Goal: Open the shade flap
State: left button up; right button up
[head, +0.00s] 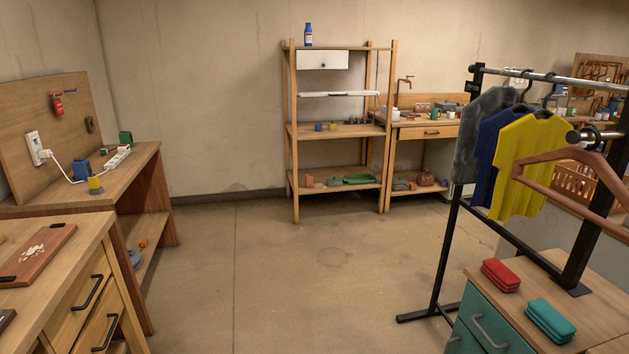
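I cannot identify a shade flap with certainty. On the tall wooden shelf unit (292,130) at the back wall, a white panel with a small dark knob (323,60) hangs upright under the top board. Below it a flat white slab (338,94) lies about level across the unit; I cannot tell whether either is the flap. Both are well away across the floor. Neither of my grippers is in view.
Open floor (300,270) runs up to the shelf unit. A wooden workbench (140,165) and a drawer cabinet (75,300) stand at left. A clothes rack (445,240) with shirts and a teal-drawer cabinet (490,325) stand at right.

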aim_at(305, 59)
jog(key=i, duration=2.2)
jog(key=i+l+u, duration=0.1)
jog(key=i, duration=1)
jog(key=i+l, duration=0.1)
jog(key=i, duration=1)
